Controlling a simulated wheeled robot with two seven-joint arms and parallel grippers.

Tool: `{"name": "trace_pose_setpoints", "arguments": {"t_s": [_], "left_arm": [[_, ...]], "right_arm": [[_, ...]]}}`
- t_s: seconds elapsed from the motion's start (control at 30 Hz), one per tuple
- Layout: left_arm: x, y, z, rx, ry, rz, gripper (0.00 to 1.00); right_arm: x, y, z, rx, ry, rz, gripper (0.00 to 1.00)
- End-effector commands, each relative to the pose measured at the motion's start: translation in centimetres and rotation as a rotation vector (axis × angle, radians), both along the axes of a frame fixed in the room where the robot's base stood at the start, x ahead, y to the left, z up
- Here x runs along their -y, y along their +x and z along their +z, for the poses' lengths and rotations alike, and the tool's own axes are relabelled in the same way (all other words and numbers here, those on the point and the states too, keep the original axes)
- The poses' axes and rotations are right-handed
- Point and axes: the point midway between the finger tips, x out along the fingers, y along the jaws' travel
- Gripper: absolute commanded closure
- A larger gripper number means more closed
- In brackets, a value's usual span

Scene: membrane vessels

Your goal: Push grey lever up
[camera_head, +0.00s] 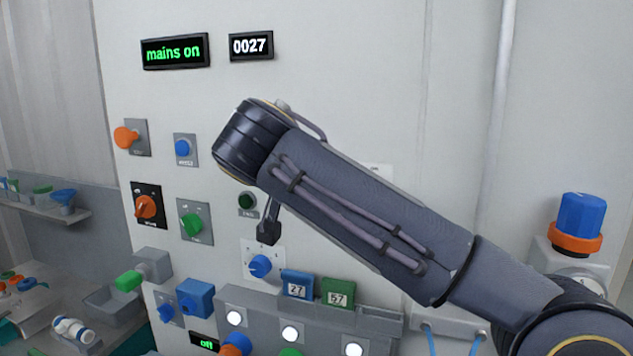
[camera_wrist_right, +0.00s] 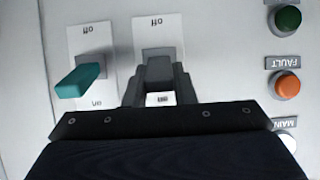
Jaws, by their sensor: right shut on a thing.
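In the right wrist view, the grey lever (camera_wrist_right: 159,69) stands out from a white plate marked "off" at the picture's top and "on" below, with the lettering upside down. My right gripper (camera_wrist_right: 159,84) has its two dark fingers on either side of this lever, shut on it. A teal lever (camera_wrist_right: 78,80) on its own white plate is just left of it, apart from the fingers. In the head view my right arm crosses from the lower right and hides the grey lever; the fingertips cannot be made out clearly. My left gripper is in neither view.
Beside the levers are a green button (camera_wrist_right: 288,18) and an orange button (camera_wrist_right: 287,86). The head view shows a panel with a "mains on" display (camera_head: 175,51), a "0027" counter (camera_head: 251,46), knobs and buttons. A shelf (camera_head: 45,207) stands at the left.

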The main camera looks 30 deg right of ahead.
Motion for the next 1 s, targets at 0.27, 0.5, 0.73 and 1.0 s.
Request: {"name": "trace_pose_setpoints", "arguments": {"t_s": [0.27, 0.5, 0.73, 1.0], "left_arm": [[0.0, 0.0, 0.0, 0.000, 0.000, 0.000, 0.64], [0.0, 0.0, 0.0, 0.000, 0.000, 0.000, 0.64], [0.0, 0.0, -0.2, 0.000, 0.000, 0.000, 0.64], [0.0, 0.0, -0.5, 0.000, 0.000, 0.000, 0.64]], "right_arm": [[0.0, 0.0, 0.1, 0.003, 0.000, 0.000, 0.62], [0.0, 0.0, 0.1, 0.003, 0.000, -0.001, 0.55], [-0.9, -0.6, 0.6, 0.004, 0.000, 0.003, 0.55], [-4.0, -3.3, 2.8, 0.004, 0.000, 0.004, 0.55]]}}
